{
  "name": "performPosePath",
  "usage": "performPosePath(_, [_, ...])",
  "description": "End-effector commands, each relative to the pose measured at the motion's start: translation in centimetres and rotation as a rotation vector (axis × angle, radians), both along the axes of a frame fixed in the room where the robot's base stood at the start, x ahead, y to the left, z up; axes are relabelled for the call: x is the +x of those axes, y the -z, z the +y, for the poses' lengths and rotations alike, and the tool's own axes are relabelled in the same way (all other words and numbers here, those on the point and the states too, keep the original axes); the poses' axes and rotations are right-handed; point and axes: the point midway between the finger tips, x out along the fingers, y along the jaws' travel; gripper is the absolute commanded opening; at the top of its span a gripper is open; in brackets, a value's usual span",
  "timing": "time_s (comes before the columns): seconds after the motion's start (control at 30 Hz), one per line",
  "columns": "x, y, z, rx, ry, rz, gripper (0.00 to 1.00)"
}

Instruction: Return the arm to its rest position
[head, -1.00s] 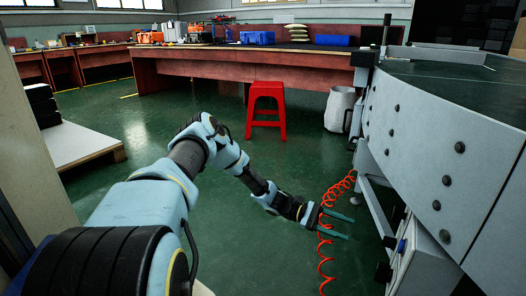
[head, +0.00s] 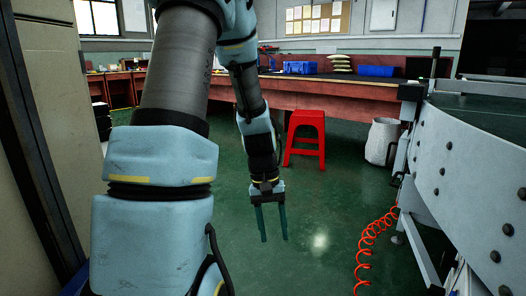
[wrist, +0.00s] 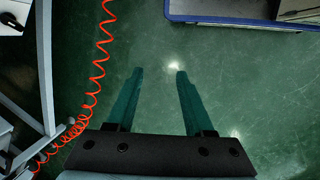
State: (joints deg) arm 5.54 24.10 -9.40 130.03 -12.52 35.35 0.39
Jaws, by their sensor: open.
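My arm rises on the left of the head view and bends over, with the forearm hanging down. My gripper (head: 274,238) hangs at its end, pointing down over the bare green floor. Its two dark green fingers are apart with nothing between them.
The grey conveyor (head: 465,185) stands at the right, with a red coiled hose (head: 367,245) beside it. A red stool (head: 305,140) and a whitish bin (head: 382,142) stand before the long workbench (head: 330,97). A beige panel (head: 60,120) is close at the left.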

Motion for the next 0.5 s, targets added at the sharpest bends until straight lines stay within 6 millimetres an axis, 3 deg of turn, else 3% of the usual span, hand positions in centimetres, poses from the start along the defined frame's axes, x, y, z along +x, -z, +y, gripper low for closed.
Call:
performPosePath(0.1, [-0.9, -2.5, 3.4, 0.052, 0.006, -0.112, 0.53])
performPosePath(0.2, [-1.6, -4.0, 5.4, 0.082, 0.011, -0.184, 0.53])
performPosePath(0.5, [-3.9, -7.4, 9.4, 0.134, 0.016, -0.341, 0.53])
